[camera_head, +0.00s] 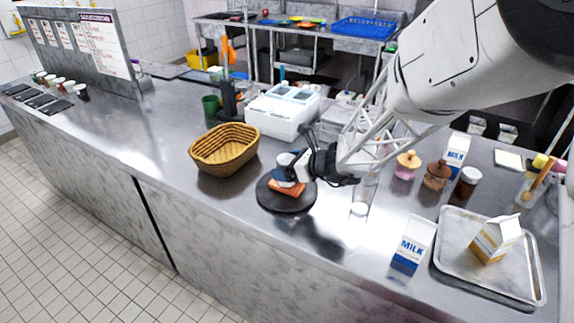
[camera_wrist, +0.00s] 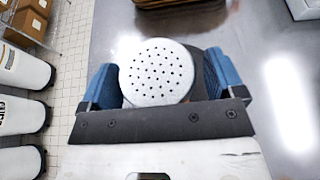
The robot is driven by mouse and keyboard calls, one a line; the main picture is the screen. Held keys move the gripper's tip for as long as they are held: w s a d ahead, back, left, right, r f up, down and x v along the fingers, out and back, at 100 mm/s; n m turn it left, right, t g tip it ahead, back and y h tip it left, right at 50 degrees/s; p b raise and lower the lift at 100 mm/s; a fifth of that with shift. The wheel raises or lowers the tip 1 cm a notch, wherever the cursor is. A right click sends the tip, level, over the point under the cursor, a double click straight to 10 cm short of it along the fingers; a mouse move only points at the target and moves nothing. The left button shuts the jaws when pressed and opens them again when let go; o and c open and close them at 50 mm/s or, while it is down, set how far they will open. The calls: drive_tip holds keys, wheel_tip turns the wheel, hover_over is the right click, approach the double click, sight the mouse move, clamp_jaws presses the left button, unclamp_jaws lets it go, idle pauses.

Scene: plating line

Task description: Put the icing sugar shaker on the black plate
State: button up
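The icing sugar shaker shows in the wrist view as a round, whitish lid with many small holes (camera_wrist: 157,72). In the head view it is a pale shape (camera_head: 285,158) at the black plate (camera_head: 272,204), mostly hidden by my gripper. My gripper (camera_head: 290,172) is low over the plate. In the wrist view its blue fingers (camera_wrist: 163,80) stand on both sides of the shaker, close at the left, with a dark gap at the right. It looks open around it. The shaker appears upright; its base is hidden. An orange-brown item (camera_head: 288,188) lies on the plate's near side.
A wicker basket (camera_head: 224,150) stands left of the plate, a white machine (camera_head: 282,110) behind. A small glass (camera_head: 359,210), a milk carton (camera_head: 412,245) and a metal tray (camera_head: 450,262) are to the right. The counter's left stretch is mostly clear.

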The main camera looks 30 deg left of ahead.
drive_tip(key=shift+r, duration=0.1)
drive_tip(key=shift+d+r, duration=0.1)
drive_tip(key=shift+d, duration=0.05)
drive_tip(key=shift+d+r, duration=0.3)
drive_tip(key=shift+d, duration=0.3)
drive_tip(key=v, duration=1)
drive_tip(key=shift+d, duration=0.25)
idle(0.3)
drive_tip(key=s+d+r+n+t+h, duration=0.1)
drive_tip(key=s+d+r+n+h, duration=0.2)
drive_tip(key=d, duration=1.1)
drive_tip(key=s+d+r+n+h, duration=0.2)
drive_tip(key=s+d+n+h, duration=0.4)
drive_tip(key=s+d+n, duration=0.3)
drive_tip(key=s+d+r+n+t+h, duration=0.1)
drive_tip(key=s+d+r+n+h, duration=0.2)
drive_tip(key=s+d, duration=1)
drive_tip(key=d+n+h, duration=0.1)
drive_tip(key=d+n, duration=0.1)
drive_tip(key=d, duration=0.4)
drive_tip(key=shift+d+r+n+t+h, duration=0.3)
drive_tip(key=shift+d+r+n, duration=0.05)
drive_tip(key=shift+n, duration=0.05)
